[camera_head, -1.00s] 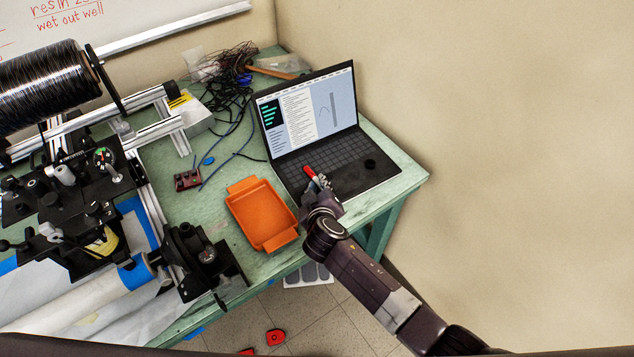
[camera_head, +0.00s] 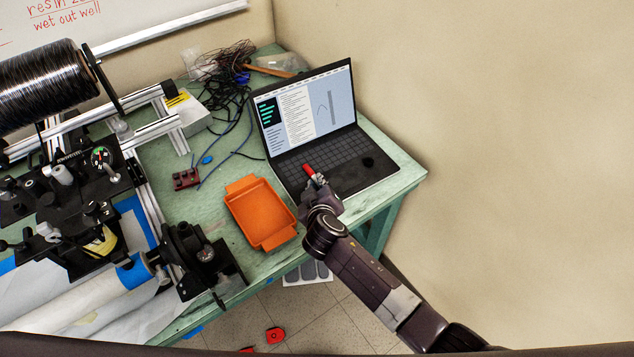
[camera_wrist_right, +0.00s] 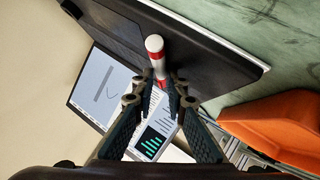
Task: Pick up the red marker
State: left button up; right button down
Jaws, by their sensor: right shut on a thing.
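The red marker (camera_head: 309,169) shows its red end just beyond my right gripper (camera_head: 316,182), over the front part of the laptop. In the right wrist view the marker (camera_wrist_right: 155,52) has a white end and red bands, and it sits between the fingertips of my right gripper (camera_wrist_right: 159,84). The fingers are shut on it. I cannot tell from these views whether the marker still touches the laptop. My left gripper is not in view.
The open laptop (camera_head: 342,158) stands on the green table (camera_head: 220,170) by the wall. An empty orange tray (camera_head: 262,212) lies left of my right gripper. Tangled black cables (camera_head: 232,85) lie behind. A winding machine (camera_head: 75,190) fills the left side.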

notch_tip(320, 180, up, 19)
jog(key=shift+r+b, duration=0.2)
jog(key=shift+b, duration=0.25)
jog(key=shift+a, duration=0.1)
dwell(0.6)
